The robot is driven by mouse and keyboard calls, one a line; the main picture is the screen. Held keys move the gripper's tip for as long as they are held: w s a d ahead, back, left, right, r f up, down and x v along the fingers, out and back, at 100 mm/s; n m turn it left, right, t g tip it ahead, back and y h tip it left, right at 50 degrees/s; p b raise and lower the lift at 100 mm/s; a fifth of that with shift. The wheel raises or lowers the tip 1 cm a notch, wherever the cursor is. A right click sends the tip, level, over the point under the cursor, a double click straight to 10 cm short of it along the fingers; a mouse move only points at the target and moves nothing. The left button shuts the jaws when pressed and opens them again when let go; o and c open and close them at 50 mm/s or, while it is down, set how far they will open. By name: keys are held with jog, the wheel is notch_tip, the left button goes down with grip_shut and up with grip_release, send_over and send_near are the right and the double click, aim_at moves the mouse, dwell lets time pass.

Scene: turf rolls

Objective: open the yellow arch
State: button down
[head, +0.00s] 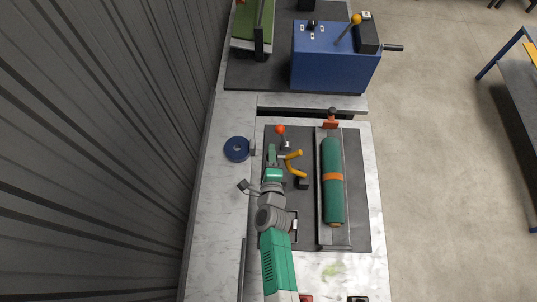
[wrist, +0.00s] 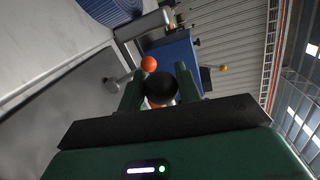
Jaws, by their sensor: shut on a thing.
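The yellow arch (head: 291,162) stands on the dark plate in the head view, just right of my gripper (head: 272,152). It looks like a bent yellow bar with its lower end at a small dark block (head: 302,183). In the wrist view, the two green fingers of my gripper (wrist: 160,84) are closed on a black round knob (wrist: 161,88). A bit of orange-yellow shows just below the knob, between the fingers. I cannot tell for sure how the knob joins the arch. The knob is hidden by my gripper in the head view.
An orange ball lever (head: 281,129) stands just beyond my gripper; it also shows in the wrist view (wrist: 149,63). A green roll (head: 333,190) with an orange band lies in a trough to the right. A blue disc (head: 237,149) is at left. A blue box (head: 333,58) stands at the back.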

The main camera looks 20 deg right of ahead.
jog(key=shift+s+d+f, duration=0.15)
jog(key=shift+f, duration=0.1)
jog(key=c, duration=1)
grip_release()
jog(key=shift+s+d, duration=0.1)
jog(key=shift+r, duration=0.15)
jog(key=p+v, duration=0.3)
jog(key=v, duration=0.4)
jog(key=shift+s+a, duration=0.25)
